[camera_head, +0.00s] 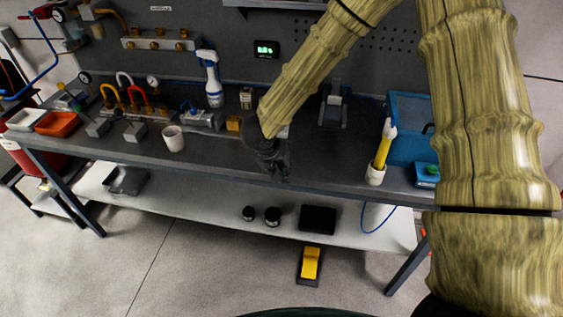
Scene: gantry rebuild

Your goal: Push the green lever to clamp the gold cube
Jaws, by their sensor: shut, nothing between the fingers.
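The gold cube (233,124) sits on the dark workbench (330,165), just right of a grey vise-like fixture (201,119). I cannot make out whether the cube touches the fixture. I see no green lever clearly; part of the bench behind my arm is hidden. My dark gripper (275,170) points down near the bench's front edge, to the right of and nearer than the gold cube. It is shut and empty. Its fingertips are small and dark against the bench, so I cannot tell if they touch it.
A white cup (173,138) and spray bottle (211,78) stand left of my gripper. A dark stand (333,108), a holder with a yellow-handled brush (383,150), a blue bin (408,126) and a blue box with a green top (427,174) stand right. Bare bench lies between.

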